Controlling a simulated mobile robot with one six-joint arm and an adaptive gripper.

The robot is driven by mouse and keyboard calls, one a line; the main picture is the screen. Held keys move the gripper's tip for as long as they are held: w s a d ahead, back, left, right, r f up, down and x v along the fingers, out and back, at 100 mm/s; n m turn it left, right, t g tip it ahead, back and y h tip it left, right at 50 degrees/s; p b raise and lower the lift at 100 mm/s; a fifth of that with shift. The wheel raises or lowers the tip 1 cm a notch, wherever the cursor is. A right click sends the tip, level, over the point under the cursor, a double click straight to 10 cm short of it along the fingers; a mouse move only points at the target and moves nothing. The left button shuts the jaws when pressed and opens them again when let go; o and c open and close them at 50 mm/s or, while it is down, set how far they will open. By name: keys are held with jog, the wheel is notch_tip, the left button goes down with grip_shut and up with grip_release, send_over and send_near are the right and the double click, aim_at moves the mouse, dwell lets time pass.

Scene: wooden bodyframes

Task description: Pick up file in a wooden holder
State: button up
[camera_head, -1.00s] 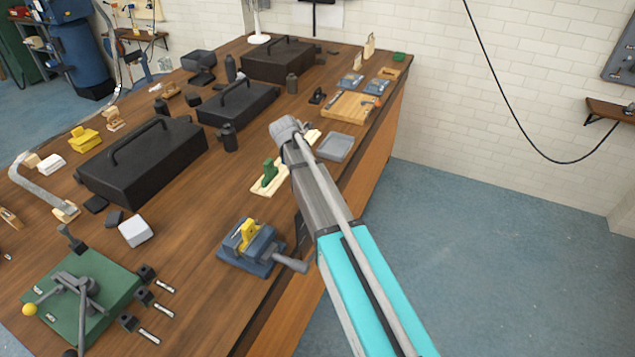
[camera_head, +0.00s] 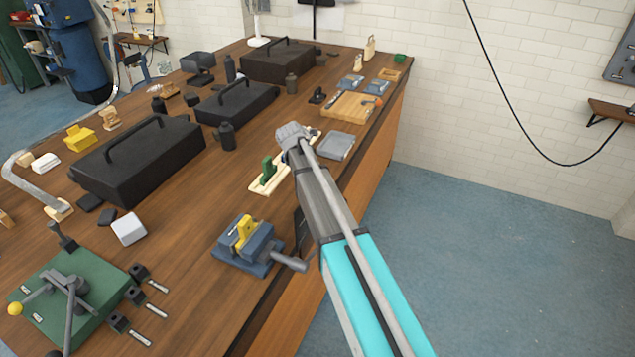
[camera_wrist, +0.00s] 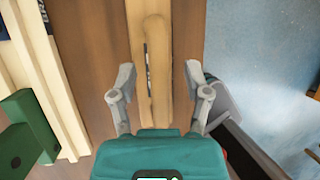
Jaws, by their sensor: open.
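A long wooden bar with a rounded top (camera_wrist: 157,70), which looks like the file in its wooden holder, lies lengthwise in the wrist view. A thin dark strip shows along its left side. My gripper (camera_wrist: 158,76) is open, with one finger on each side of the bar. There is a gap between each finger and the wood. In the head view my arm's end is over the right part of the bench and hides most of this spot.
A cream wooden holder with a green block (camera_head: 267,174) lies just left of my arm; it shows in the wrist view (camera_wrist: 62,85). A grey tray (camera_head: 337,146) is close on the right. A blue vise (camera_head: 247,247) stands nearer. The bench's right edge is close by.

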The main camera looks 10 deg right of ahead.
dwell(0.4)
grip_shut()
